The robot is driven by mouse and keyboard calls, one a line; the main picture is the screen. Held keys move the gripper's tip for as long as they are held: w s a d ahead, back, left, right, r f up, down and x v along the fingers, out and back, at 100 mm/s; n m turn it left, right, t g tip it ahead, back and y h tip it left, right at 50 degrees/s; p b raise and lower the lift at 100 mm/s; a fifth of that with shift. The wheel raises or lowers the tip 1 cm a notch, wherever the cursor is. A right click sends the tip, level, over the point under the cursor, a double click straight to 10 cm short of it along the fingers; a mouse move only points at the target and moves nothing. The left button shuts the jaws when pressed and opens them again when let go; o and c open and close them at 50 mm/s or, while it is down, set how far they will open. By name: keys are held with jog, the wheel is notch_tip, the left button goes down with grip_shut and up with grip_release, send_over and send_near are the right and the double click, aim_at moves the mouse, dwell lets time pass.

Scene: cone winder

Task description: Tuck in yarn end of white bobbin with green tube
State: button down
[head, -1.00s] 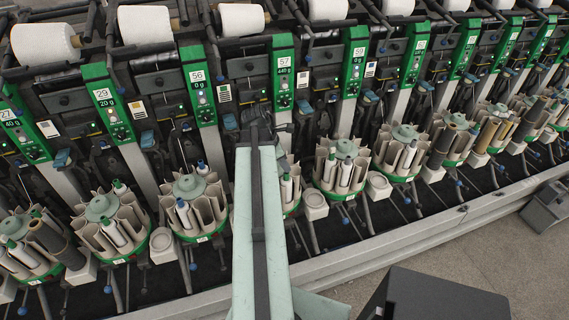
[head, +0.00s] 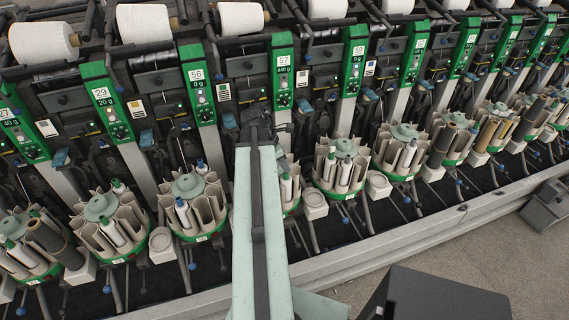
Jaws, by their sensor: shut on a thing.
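My arm reaches up the middle of the head view to my gripper (head: 262,125), in front of the winding unit marked 57. My arm hides the fingertips. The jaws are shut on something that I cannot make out. No loose yarn end can be made out. My arm covers most of the magazine (head: 289,207) behind it.
Green unit panels (head: 200,88) stand in a row, with white yarn cones (head: 241,18) above. Magazines (head: 405,177) with beige pockets line the front. A grey rail (head: 350,262) runs below them. The floor (head: 470,255) at lower right is open beside a dark box (head: 547,205).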

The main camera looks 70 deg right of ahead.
jog(key=shift+f, duration=0.1)
dwell(0.3)
jog(key=c, duration=0.9)
grip_release()
jog(key=shift+c, duration=0.2)
notch_tip(320, 180, up, 7)
jog(key=p, duration=0.6)
jog(key=shift+p, duration=0.4)
